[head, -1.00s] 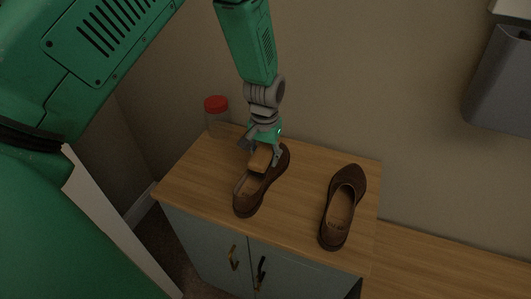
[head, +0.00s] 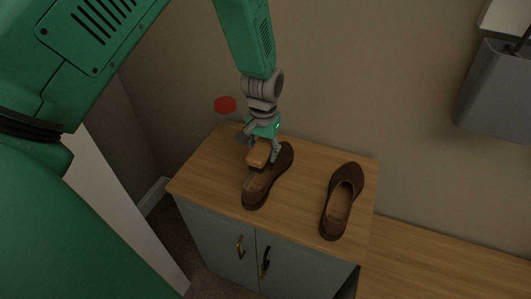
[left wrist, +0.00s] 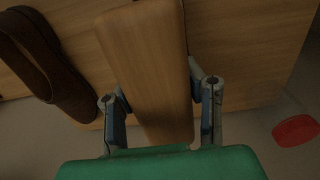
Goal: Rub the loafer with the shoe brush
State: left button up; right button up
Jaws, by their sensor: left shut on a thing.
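My left gripper (head: 262,146) is shut on the wooden shoe brush (head: 257,154), just over one brown loafer (head: 266,187). The brush hides part of this loafer; I cannot tell whether they touch. A second brown loafer (head: 340,205) lies to the right on the same wooden top. In the left wrist view the brush (left wrist: 150,60) sits between the two fingers of the left gripper (left wrist: 160,98). A brown loafer (left wrist: 45,65) shows at the left there; I cannot tell which one. The bristles are not visible. My right gripper is not in view.
The loafers stand on a small cabinet with a wooden top (head: 205,172) and blue-grey doors (head: 218,240). A red lid (head: 225,104) is behind its back left edge, and also shows in the left wrist view (left wrist: 297,130). A grey bin (head: 495,95) is at the upper right.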

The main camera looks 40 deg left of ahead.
aim_at(263, 143)
pick_arm(q)
jog(key=r+p, duration=0.2)
jog(key=shift+a+r, duration=0.35)
jog(key=shift+r, duration=0.25)
jog(key=shift+d, duration=0.15)
jog(key=shift+d, duration=0.2)
jog(key=shift+a, duration=0.1)
